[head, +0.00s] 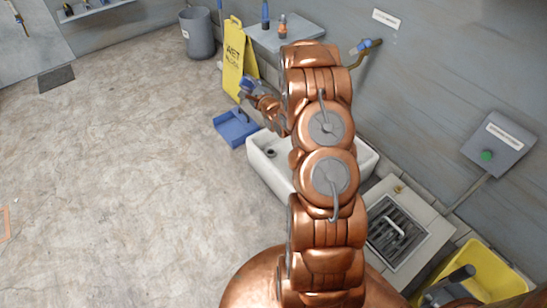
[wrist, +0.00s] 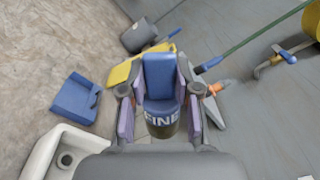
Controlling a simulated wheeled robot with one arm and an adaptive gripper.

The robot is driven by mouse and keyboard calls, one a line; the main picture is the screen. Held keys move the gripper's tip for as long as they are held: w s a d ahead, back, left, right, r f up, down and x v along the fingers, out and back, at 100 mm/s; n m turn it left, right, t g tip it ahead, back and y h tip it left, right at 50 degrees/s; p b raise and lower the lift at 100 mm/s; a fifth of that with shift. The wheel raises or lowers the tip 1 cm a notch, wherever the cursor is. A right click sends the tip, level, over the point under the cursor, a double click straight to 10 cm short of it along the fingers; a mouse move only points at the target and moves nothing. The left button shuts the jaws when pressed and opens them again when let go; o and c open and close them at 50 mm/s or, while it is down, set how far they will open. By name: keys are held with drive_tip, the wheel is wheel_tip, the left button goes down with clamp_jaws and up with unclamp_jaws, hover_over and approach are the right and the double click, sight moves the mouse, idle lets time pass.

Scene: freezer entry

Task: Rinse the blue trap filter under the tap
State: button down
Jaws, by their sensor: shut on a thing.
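My gripper (head: 262,98) is shut on the blue trap filter (wrist: 159,75), whose blue upper part stands between the fingers in the wrist view. Below it is a dark round part lettered "FINE". In the head view the filter (head: 248,84) is small and partly covered by the gripper, held beyond the white sink (head: 267,176) and above the floor. My arm hides much of the sink. The brass tap with a blue handle (head: 366,45) is on the wall, right of the gripper; it also shows at upper right in the wrist view (wrist: 275,61).
A blue dustpan (head: 237,128) lies on the floor beside the sink. A grated drain (head: 414,255) and yellow bucket (head: 500,275) are right.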

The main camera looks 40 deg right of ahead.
drive_tip(key=s+d+f+n+y+b, duration=0.1)
drive_tip(key=s+f+b, duration=0.55)
drive_tip(key=f, duration=0.75)
drive_tip(key=s+d+f+b, duration=0.1)
drive_tip(key=s+f+b, duration=0.5)
drive_tip(key=f, duration=0.7)
drive_tip(key=d+f+b, duration=0.3)
drive_tip(key=d+b, duration=0.2)
drive_tip(key=d, duration=0.5)
drive_tip(key=d+f+b, duration=0.2)
drive_tip(key=d+b, duration=0.4)
drive_tip(key=d, duration=0.5)
drive_tip(key=shift+s+f, duration=0.4)
drive_tip(key=shift+s, duration=0.05)
